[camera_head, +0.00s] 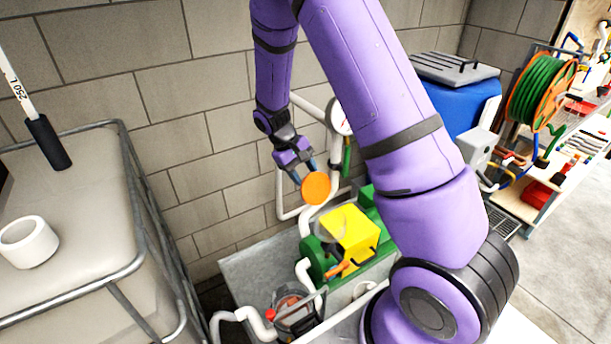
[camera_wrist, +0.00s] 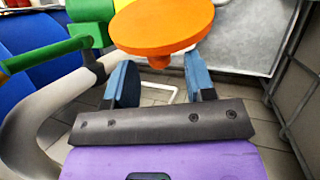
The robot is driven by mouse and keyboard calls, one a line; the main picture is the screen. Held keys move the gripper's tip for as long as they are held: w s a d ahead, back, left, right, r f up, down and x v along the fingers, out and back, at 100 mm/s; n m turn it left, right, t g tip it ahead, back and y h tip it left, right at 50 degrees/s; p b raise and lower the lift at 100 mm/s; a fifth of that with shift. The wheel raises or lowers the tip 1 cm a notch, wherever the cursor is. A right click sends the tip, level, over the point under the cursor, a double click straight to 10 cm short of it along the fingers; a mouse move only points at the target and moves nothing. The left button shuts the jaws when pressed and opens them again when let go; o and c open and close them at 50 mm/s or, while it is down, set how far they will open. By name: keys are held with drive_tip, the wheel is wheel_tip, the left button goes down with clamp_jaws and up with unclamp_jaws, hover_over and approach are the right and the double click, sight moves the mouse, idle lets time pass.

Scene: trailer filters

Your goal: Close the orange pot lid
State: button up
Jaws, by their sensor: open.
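The orange round lid (camera_head: 315,188) is a flat disc off the tips of my gripper (camera_head: 303,174), above the yellow and green pump. In the wrist view the lid (camera_wrist: 163,25) fills the top middle, with a short orange stub on its near side. My gripper (camera_wrist: 160,80) is open, its two blue fingers on either side of and below that stub. I cannot tell whether a finger touches the lid. A clear pot with orange inside (camera_head: 290,303) stands low at the front of the pump bench, partly hidden by pipes.
The yellow box (camera_head: 348,232) and green pump parts (camera_head: 318,258) lie below my gripper. White pipes (camera_head: 238,318) and a round gauge (camera_head: 339,116) crowd it. A caged tank (camera_head: 80,210) stands left, a blue barrel (camera_head: 460,105) behind right. The block wall is close behind.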

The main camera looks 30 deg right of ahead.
drive_tip(key=shift+s+d+f, duration=0.2)
drive_tip(key=shift+s+f, duration=0.05)
drive_tip(key=shift+f, duration=0.3)
clamp_jaws()
drive_tip(key=shift+r, duration=0.1)
